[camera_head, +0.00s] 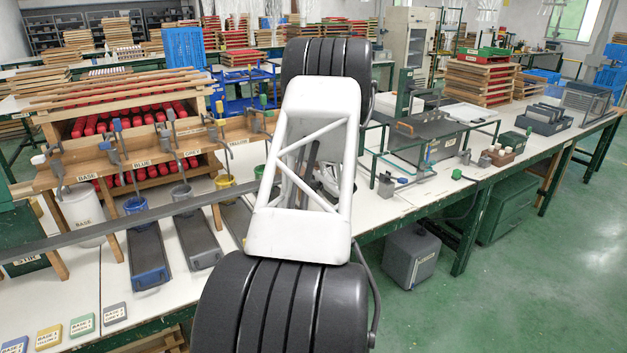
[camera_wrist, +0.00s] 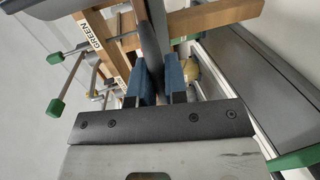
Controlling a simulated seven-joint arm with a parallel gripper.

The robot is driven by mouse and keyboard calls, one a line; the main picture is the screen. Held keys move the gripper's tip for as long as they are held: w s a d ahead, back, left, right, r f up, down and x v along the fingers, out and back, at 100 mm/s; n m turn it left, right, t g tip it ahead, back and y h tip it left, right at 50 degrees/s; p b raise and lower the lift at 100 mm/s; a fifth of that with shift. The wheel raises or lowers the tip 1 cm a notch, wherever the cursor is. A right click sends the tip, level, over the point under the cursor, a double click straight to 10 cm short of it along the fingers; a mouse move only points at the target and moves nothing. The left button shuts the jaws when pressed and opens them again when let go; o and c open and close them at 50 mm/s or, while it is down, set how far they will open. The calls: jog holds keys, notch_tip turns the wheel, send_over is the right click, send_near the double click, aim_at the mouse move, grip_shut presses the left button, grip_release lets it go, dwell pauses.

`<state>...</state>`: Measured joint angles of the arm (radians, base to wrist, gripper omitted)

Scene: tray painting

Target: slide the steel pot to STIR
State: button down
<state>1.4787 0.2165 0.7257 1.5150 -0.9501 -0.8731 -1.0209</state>
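I cannot make out the steel pot for certain; my arm covers part of the bench in the head view, and some metallic shapes show only partly through it. The STIR label (camera_head: 25,260) is on a dark green block at the far left. A long grey bar (camera_head: 150,215) runs from there along the front of the rack and passes behind my arm. In the wrist view my gripper (camera_wrist: 159,88) has its two blue fingers close together on either side of a dark bar (camera_wrist: 151,30). Whether they press on it is unclear. In the head view the fingers are hidden.
A wooden rack (camera_head: 140,150) labelled BASE, BLUE, GREY and YELLOW stands behind a white bucket (camera_head: 82,215), a blue pot (camera_head: 137,206), a grey pot (camera_head: 182,193) and a yellow pot (camera_head: 224,182). The GREEN label (camera_wrist: 95,40) is close left of my fingers.

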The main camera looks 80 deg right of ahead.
dwell(0.3)
jog(key=w+a, duration=7.9)
jog(key=shift+w+a, duration=0.25)
jog(key=c, duration=1.2)
grip_release()
jog(key=shift+o, duration=0.2)
jog(key=v, duration=0.7)
jog(key=shift+s+a, duration=0.3)
jog(key=shift+r, duration=0.1)
